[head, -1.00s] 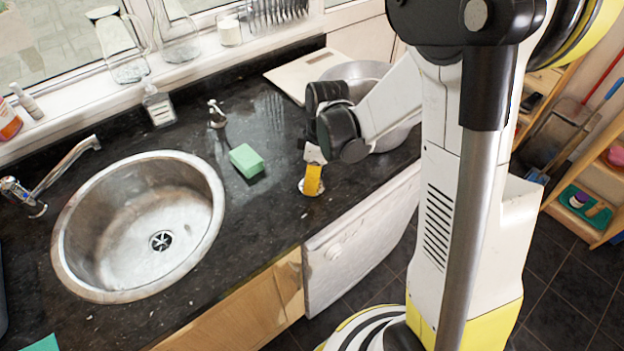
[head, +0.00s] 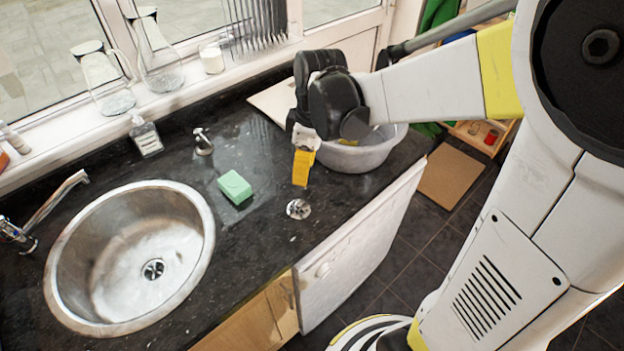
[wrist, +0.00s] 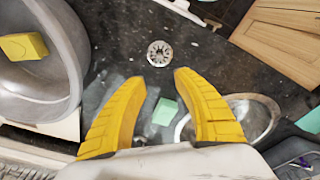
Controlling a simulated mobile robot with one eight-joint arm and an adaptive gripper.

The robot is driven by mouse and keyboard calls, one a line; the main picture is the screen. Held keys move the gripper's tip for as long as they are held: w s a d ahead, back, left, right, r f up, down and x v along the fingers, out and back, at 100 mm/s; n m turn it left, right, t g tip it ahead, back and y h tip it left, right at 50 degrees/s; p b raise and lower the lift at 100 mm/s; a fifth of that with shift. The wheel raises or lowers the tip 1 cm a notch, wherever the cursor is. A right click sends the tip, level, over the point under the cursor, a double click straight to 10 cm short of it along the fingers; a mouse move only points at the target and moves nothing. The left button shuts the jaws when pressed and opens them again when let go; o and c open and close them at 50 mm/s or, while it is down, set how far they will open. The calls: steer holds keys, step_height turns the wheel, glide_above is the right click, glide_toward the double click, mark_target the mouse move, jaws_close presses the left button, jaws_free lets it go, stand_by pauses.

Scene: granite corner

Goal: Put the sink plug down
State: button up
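The sink plug (head: 298,209) is a small round metal disc with holes. It lies flat on the dark granite worktop, between the green sponge and the front edge. In the wrist view the plug (wrist: 159,53) sits just beyond my fingertips, with nothing touching it. My gripper (head: 302,170) has yellow fingers and points down above the worktop, apart from the plug. In the wrist view my gripper (wrist: 160,80) is open, with a wide empty gap between its fingers.
The round steel sink (head: 200,215) is set in the worktop at left. The green sponge (head: 235,187) lies between sink and plug. A grey basin (head: 362,158) stands behind my gripper; a yellow block (wrist: 22,46) is inside it. A soap bottle (head: 146,137) stands by the window sill.

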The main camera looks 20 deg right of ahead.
steer(key=s+a+r+m+t+h, duration=0.1)
steer(key=s+r+m+t, duration=0.5)
steer(key=s+m, duration=0.4)
steer(key=shift+s+r+m, duration=0.3)
steer(key=shift+s+r, duration=0.35)
steer(key=shift+r, duration=0.2)
steer(key=shift+a, duration=0.15)
